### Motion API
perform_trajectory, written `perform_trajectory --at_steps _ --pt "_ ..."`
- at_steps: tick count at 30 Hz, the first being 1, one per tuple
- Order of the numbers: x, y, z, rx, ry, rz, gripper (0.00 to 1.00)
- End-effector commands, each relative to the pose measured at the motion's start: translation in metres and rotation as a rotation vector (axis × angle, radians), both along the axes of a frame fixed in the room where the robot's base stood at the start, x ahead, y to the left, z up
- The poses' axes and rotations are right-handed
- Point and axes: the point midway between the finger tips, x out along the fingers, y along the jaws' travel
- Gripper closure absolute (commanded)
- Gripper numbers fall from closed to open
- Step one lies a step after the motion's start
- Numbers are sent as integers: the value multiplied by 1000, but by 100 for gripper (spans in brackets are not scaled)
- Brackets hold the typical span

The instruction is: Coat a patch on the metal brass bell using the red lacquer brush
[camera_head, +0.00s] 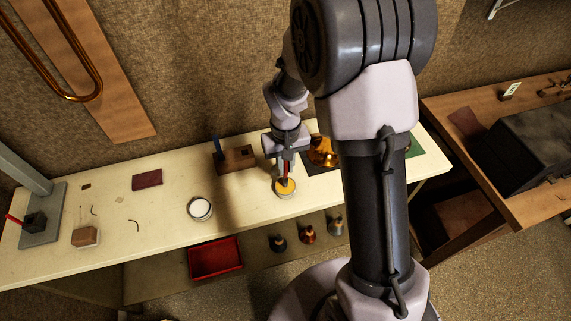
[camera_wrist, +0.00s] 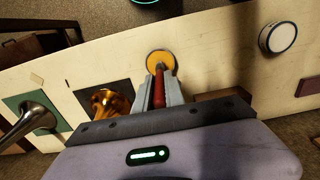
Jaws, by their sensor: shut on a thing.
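My gripper (camera_head: 286,163) is shut on the red lacquer brush (camera_head: 286,171) and holds it pointing down over the round tin of amber lacquer (camera_head: 285,190). In the wrist view the red brush (camera_wrist: 159,88) lies between the two grey fingers, with its far end at the amber tin (camera_wrist: 160,63). Whether the bristles touch the lacquer I cannot tell. The brass bell (camera_head: 322,152) stands on a dark mat just right of the gripper, partly hidden by my arm. It also shows in the wrist view (camera_wrist: 106,103), left of the fingers.
A wooden block (camera_head: 236,159) with a blue-handled tool stands left of the gripper. A white-topped tin (camera_head: 200,208) sits farther left on the pale bench (camera_head: 160,215). A silver bell (camera_wrist: 32,121) stands on a green mat in the wrist view. A red bin (camera_head: 215,257) is below.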

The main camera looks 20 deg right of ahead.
Motion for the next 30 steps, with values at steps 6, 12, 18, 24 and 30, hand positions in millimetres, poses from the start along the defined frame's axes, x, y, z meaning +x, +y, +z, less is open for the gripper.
perform_trajectory --at_steps 6,12,18,24,30 --pt "0 0 -3 0 0 0 100" --pt "0 0 -6 0 0 0 100" --pt "0 0 -6 0 0 0 100" --pt "0 0 -6 0 0 0 100" --pt "0 0 -8 0 0 0 100"
